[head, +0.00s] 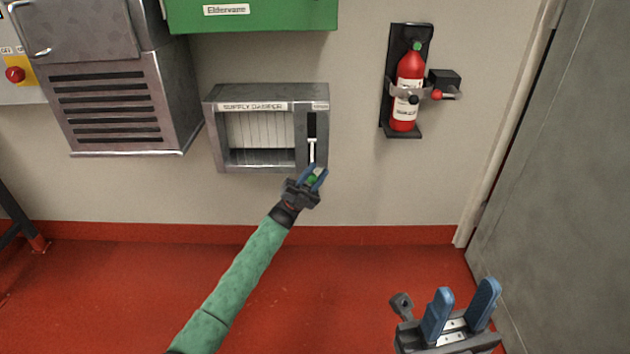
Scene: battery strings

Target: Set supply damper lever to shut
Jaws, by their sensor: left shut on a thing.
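The supply damper (262,127) is a grey metal box on the wall, with a label reading "SUPPLY DAMPER" and pale slats behind its opening. Its lever (311,150) is a white bar in a dark vertical slot at the right side, pointing down, with a green end at the bottom. My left gripper (313,178) is at the lower end of the slot, its blue fingers shut on the lever's green end. My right gripper (461,308) is low at the right, well away from the damper, with its blue fingers apart and nothing between them.
A red fire extinguisher (409,90) hangs on a wall bracket right of the damper. A louvred metal cabinet (125,105) is to the left and a green box (252,15) above. A grey door (560,170) stands at right. The red floor (345,290) is clear.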

